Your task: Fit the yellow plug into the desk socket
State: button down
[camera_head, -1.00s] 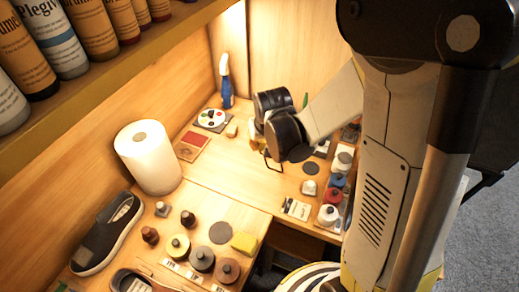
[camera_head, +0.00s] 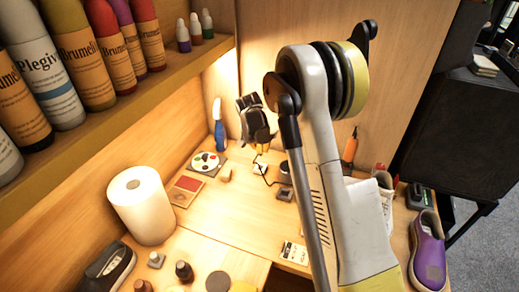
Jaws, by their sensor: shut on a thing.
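My gripper (camera_head: 258,138) is dark and points down over the back of the desk, left of my raised arm. It is shut on a small yellow piece, the yellow plug (camera_head: 262,148), which shows just under the fingers. A thin black cable hangs near it and curves right toward a small dark block. The plug appears to be above the desk top, but its exact height is hard to judge. A small dark square fitting (camera_head: 285,194) on the desk, to the right and nearer, may be the desk socket; its openings are too small to make out.
A paper roll (camera_head: 142,206) stands nearer. An orange bottle (camera_head: 350,147) and a purple shoe (camera_head: 428,250) are right.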

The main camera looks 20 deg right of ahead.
aim_at(260, 155)
jog(key=shift+f+b, duration=2.25)
jog(key=shift+f, duration=0.7)
jog(key=shift+f+b, duration=1.3)
jog(key=shift+f, duration=0.05)
jog(key=c, duration=1.3)
grip_release()
jog(key=shift+o, duration=0.2)
jog(key=shift+r, duration=0.15)
jog(key=v, duration=1.2)
